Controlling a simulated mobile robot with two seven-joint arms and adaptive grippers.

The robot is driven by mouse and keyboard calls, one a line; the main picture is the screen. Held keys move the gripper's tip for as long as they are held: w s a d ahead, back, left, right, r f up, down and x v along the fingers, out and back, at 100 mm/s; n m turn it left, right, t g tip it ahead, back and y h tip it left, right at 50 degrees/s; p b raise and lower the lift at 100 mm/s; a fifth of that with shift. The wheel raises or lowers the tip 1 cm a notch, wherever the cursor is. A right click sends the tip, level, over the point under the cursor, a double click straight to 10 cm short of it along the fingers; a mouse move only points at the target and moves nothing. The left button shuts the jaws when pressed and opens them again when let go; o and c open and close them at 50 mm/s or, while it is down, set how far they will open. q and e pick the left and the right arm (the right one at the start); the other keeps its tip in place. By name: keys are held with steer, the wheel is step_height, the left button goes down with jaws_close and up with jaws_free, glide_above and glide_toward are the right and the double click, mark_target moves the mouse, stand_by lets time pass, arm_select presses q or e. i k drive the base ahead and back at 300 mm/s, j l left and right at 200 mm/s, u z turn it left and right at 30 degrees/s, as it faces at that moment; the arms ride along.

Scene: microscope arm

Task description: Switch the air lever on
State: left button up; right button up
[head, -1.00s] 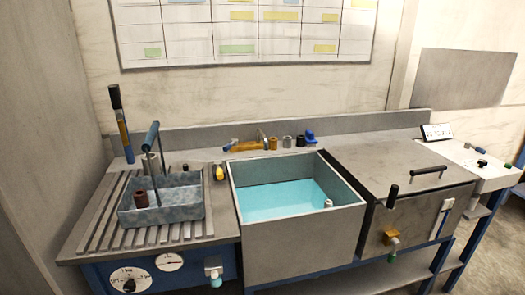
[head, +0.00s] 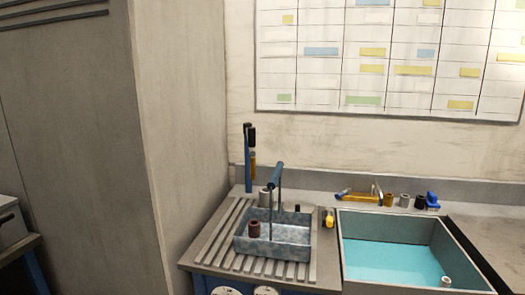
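I cannot tell for sure which part is the air lever. An upright blue post with black tops and a yellow-orange part (head: 250,158) stands at the back left corner of the bench, by the wall. A small yellow fitting with a dark end (head: 328,218) sits between the slatted drainboard and the basin. Neither of my grippers is in view.
A grey basket with a tall blue handle (head: 275,240) stands on the slatted board, with a brown cylinder inside. A water-filled basin (head: 400,260) is at right. Several small parts (head: 404,200) line the back ledge. A grey wall (head: 180,130) bounds the left.

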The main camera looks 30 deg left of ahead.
mark_target(329, 212)
steer(key=i+l+u, duration=0.35)
steer(key=l, duration=0.4)
steer(key=i+l+u, duration=0.15)
steer(key=l, duration=0.3)
steer(key=i, duration=0.1)
